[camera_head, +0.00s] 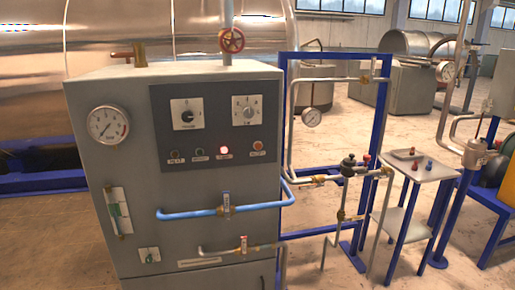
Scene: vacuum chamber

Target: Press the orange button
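A grey control cabinet (185,240) stands in the front left of the head view. A row of small round buttons sits on its dark panel, under two dials. The rightmost button (258,146) looks orange-red. To its left, a button (223,150) glows white with a red rim. Two dark buttons (199,153) are further left in the row. The labels are too small to read. Neither of my grippers is in view, and nothing hides the button row.
Blue pipes (190,214) with a valve stick out below the buttons. A round gauge (109,124) is on the cabinet's left. A blue pipe frame (287,105) and a small side table (437,167) stand to the right. Bare floor shows between them.

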